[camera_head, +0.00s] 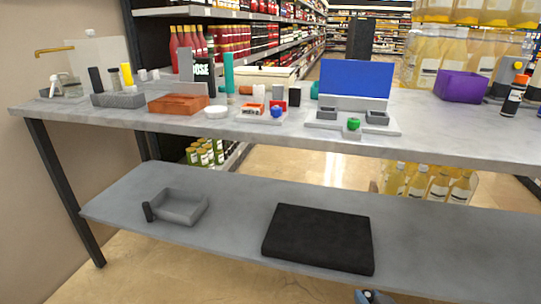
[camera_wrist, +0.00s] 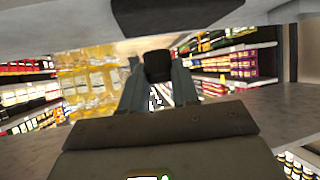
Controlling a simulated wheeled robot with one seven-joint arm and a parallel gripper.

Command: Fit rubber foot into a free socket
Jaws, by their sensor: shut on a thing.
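In the wrist view, my gripper (camera_wrist: 157,78) has its two grey fingers closed on a small black block, which looks like the rubber foot (camera_wrist: 158,64). The foot sticks out past the fingertips, with open space around it. A small part of my arm shows at the bottom edge of the head view, in front of the lower shelf; the held foot is not clear there. I cannot tell which opening is a free socket.
The lower shelf (camera_head: 235,205) holds a grey tray (camera_head: 183,206) with a dark upright piece at its corner, and a black slab (camera_head: 318,238). The tabletop (camera_head: 425,125) carries a brown-red block (camera_head: 179,104), several small parts and a purple bin (camera_head: 461,86).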

